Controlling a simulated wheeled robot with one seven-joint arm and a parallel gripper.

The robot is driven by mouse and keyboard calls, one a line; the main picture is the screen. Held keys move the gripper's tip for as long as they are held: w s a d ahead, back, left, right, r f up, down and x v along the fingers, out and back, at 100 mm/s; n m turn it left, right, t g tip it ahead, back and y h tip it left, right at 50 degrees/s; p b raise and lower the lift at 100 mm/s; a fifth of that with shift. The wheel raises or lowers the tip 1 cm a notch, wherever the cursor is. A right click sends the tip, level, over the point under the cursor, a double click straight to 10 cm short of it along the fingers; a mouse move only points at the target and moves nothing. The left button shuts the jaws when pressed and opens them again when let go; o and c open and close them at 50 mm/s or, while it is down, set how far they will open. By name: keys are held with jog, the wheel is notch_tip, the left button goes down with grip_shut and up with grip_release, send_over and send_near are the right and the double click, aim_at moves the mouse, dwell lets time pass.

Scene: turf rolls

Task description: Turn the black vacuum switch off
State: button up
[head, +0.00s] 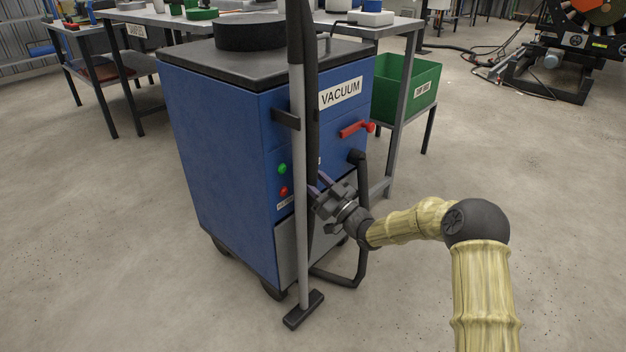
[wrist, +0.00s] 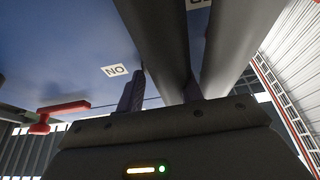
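The blue vacuum cabinet (head: 225,150) stands in front of me with a VACUUM label on its front. I cannot make out the black switch in either view; the wand, hose or my gripper may hide it. A small ON label (wrist: 115,70) shows upside down on the blue panel in the wrist view. My gripper (head: 319,184) is close to the cabinet front, beside the wand. In the wrist view my gripper (wrist: 161,94) has its two fingers apart, with a dark tube showing beyond the gap. I see nothing held; contact with the panel cannot be told.
A grey wand (head: 299,200) and black hose (head: 312,80) stand upright before the panel. A red handle (head: 355,128), green button (head: 282,169) and red button (head: 284,190) are on the cabinet. A green bin (head: 405,85) is behind. Floor in front is clear.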

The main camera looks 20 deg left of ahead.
jog(key=p+v, duration=0.6)
jog(key=v, duration=1.1)
jog(key=shift+d+p, duration=0.2)
jog(key=shift+p, duration=0.2)
jog(key=shift+s, duration=0.1)
